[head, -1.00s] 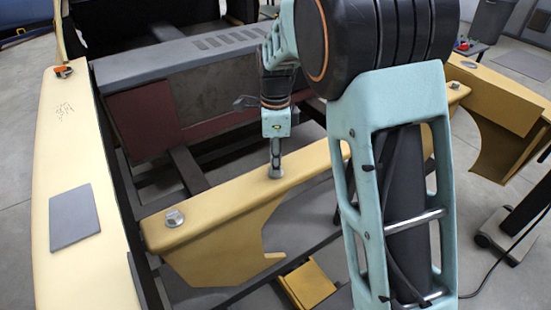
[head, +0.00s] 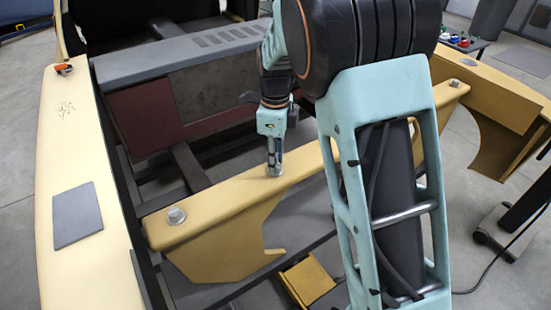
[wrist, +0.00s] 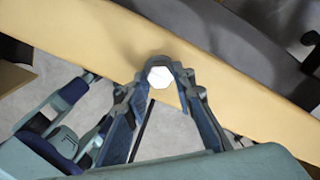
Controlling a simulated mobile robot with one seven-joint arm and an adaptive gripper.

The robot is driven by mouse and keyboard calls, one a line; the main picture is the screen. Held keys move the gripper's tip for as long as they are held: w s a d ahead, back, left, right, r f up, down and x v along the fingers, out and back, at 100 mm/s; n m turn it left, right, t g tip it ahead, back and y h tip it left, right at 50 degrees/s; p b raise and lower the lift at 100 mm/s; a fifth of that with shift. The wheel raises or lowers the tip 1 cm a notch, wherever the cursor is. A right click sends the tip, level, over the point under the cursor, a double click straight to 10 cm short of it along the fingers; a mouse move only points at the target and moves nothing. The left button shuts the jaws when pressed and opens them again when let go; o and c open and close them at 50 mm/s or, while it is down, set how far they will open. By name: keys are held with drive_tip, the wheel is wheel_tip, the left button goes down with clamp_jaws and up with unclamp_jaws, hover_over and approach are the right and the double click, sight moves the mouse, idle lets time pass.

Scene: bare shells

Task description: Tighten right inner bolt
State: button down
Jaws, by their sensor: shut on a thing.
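A yellow cross beam (head: 225,203) runs diagonally through the head view. My gripper (head: 274,172) points down at the beam's top, left of my forearm. In the wrist view, my gripper (wrist: 160,70) has its fingers closed around a pale hexagonal bolt head (wrist: 160,77) on the beam. In the head view the fingers hide most of this bolt. Another bolt (head: 176,215) sits free at the beam's left end. A further bolt (head: 455,83) shows near the right end. My arm hides part of the beam between, so I cannot tell whether other bolts are there.
A long pale yellow side panel (head: 62,150) with a grey plate (head: 77,215) stands on the left. A grey vented crosspiece (head: 190,52) lies behind the beam. Another yellow panel (head: 500,95) is at the right. A small table (head: 463,45) stands at the back right.

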drive_tip(key=shift+w+a+r, duration=0.1)
drive_tip(key=shift+w+r, duration=0.1)
drive_tip(key=c, duration=1.9)
unclamp_jaws()
drive_tip(key=o, duration=0.3)
drive_tip(key=shift+s+f, duration=0.1)
wheel_tip(320, 180, up, 12)
